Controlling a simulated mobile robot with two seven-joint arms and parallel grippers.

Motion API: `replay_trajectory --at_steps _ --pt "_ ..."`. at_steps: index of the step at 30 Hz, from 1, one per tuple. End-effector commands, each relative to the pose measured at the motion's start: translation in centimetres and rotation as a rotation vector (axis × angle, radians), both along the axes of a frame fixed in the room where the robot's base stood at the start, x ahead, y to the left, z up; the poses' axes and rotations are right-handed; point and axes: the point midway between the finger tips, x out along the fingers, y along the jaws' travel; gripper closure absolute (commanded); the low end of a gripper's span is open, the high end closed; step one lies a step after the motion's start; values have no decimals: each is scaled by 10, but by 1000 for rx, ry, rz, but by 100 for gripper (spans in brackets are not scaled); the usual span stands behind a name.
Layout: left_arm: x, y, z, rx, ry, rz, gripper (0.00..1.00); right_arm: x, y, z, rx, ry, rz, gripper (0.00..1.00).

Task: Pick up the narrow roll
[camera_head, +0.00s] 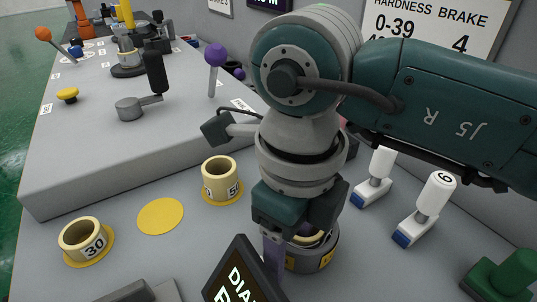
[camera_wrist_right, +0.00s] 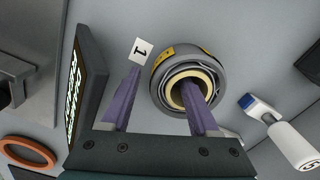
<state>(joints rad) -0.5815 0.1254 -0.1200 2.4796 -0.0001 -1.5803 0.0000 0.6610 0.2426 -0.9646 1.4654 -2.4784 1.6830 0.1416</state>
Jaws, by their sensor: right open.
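A cream roll (camera_head: 82,239) marked 30 stands on a yellow disc at the left. A second cream roll (camera_head: 221,181) marked 50 stands on a yellow disc farther back. A cream ring-shaped roll (camera_wrist_right: 188,94) sits inside a grey round holder (camera_wrist_right: 160,62) with yellow labels; the holder also shows in the head view (camera_head: 326,257). I cannot tell by width which is the narrow roll. My right gripper (camera_head: 290,236) is open at this holder, its purple fingers (camera_wrist_right: 160,77) pointing down. In the wrist view one finger overlaps the ring's opening, the other lies outside the holder. Contact is unclear. My left gripper is out of view.
An empty yellow disc (camera_head: 160,216) lies between the two marked rolls. A dark sign (camera_head: 241,278) stands close to my right gripper. White-handled levers (camera_head: 430,208) and a green part (camera_head: 503,276) are at right. A raised grey step (camera_head: 110,160) lies behind.

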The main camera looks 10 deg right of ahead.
Motion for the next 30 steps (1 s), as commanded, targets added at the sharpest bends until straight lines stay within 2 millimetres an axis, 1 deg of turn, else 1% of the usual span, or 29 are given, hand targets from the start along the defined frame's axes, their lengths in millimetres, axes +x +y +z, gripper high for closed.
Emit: replay_trajectory --at_steps 3,19,30 --pt "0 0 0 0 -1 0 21 0 0 0 0 0 0 40" --pt "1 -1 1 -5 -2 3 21 0 0 1 1 1 -1 100" --pt "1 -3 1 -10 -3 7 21 0 0 1 1 1 -1 100"
